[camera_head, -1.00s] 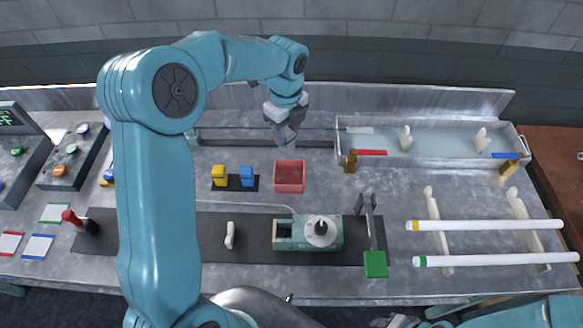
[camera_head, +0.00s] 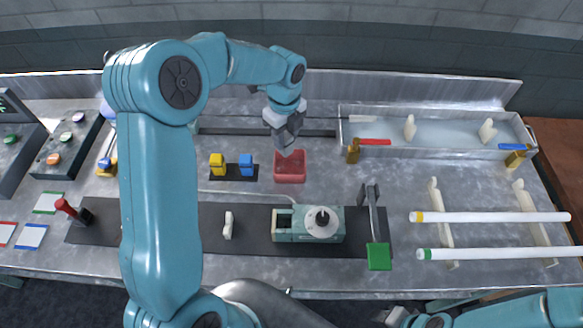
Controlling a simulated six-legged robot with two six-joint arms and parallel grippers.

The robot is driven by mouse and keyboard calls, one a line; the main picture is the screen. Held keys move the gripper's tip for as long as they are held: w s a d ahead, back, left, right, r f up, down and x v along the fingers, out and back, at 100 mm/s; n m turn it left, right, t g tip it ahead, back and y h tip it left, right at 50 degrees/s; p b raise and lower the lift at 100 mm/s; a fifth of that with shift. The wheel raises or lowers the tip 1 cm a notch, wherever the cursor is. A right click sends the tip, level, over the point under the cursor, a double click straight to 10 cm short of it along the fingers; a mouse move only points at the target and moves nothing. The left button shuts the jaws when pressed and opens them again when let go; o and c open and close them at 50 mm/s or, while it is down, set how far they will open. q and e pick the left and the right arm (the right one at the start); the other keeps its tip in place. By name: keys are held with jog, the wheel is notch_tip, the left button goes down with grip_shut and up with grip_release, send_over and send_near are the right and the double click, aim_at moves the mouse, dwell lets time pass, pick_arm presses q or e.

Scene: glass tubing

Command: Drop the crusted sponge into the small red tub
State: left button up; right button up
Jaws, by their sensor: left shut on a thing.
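The small red tub (camera_head: 290,178) stands open on the metal bench, right of the yellow and blue blocks. My left gripper (camera_head: 286,146) points down just above the tub's back edge. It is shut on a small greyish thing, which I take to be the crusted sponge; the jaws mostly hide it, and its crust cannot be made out. No other sponge shows on the bench. My right arm shows at the bottom right edge; its gripper (camera_head: 394,318) is only partly in frame, and its jaws are unclear.
A yellow block (camera_head: 217,161) and a blue block (camera_head: 246,163) stand on a dark base left of the tub. A green device (camera_head: 308,224) with a round dial lies in front. A long metal tray (camera_head: 440,153) and two white tubes (camera_head: 490,217) are at right.

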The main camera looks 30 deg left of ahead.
pick_arm(q)
jog(key=o, duration=1.1)
jog(key=shift+w+a+f, duration=0.1)
jog(key=shift+w+a, duration=0.05)
jog(key=shift+d+r, duration=0.2)
jog(key=r+p, duration=0.1)
jog(key=r, duration=0.1)
jog(key=r+p, duration=0.1)
jog(key=p, duration=0.1)
jog(key=shift+a+r, duration=0.2)
jog(key=shift+r, duration=0.2)
jog(key=r, duration=1.2)
jog(key=shift+d+r, duration=0.2)
jog(key=shift+a+f, duration=0.1)
jog(key=shift+s, duration=0.25)
